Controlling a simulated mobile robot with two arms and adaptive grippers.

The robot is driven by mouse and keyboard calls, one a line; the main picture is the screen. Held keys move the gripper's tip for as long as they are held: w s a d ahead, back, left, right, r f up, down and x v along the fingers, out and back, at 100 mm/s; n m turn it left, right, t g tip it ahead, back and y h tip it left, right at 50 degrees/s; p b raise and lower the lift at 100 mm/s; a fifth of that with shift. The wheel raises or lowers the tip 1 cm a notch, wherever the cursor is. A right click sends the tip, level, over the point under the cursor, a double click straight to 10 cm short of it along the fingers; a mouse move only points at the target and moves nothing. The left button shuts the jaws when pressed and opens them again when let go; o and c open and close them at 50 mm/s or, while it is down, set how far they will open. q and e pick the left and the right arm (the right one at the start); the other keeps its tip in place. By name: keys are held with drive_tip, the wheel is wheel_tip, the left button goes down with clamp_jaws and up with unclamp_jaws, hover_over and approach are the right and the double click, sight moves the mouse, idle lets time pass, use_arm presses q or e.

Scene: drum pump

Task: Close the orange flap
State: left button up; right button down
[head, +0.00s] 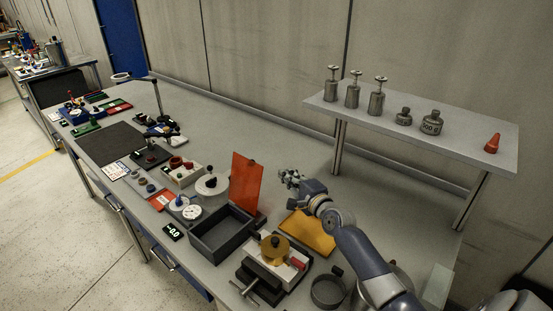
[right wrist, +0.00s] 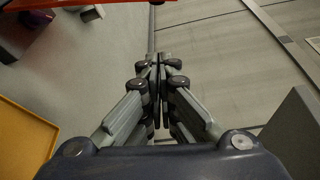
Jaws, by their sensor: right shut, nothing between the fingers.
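The orange flap (head: 246,185) stands upright at the back edge of a dark grey open box (head: 222,237) on the bench. In the right wrist view, an orange edge of the flap (right wrist: 90,3) crosses the top left. My right gripper (head: 288,177) is just to the right of the flap in the head view, above the bench and apart from it. Its fingers (right wrist: 158,60) are together and empty. My left gripper is not in view.
A yellow tray (head: 308,236) lies below my right arm and shows in the right wrist view (right wrist: 22,140). A vise with a yellow part (head: 274,247) stands in front. A raised shelf (head: 420,112) with metal weights is behind. The bench behind the flap is clear.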

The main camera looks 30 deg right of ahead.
use_arm(q)
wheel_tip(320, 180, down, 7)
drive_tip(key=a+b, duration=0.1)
drive_tip(key=b, duration=0.6)
use_arm(e)
drive_tip(key=w+f, duration=0.1)
drive_tip(key=w, duration=0.9)
use_arm(q)
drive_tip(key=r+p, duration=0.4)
drive_tip(key=p, duration=0.1)
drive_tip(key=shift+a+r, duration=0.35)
use_arm(e)
drive_tip(key=a, duration=0.1)
drive_tip(key=a+r, duration=0.1)
drive_tip(key=s+a, duration=0.1)
drive_tip(key=shift+s+a+r, duration=0.1)
drive_tip(key=shift+a+r, duration=0.05)
drive_tip(key=shift+a, duration=0.2)
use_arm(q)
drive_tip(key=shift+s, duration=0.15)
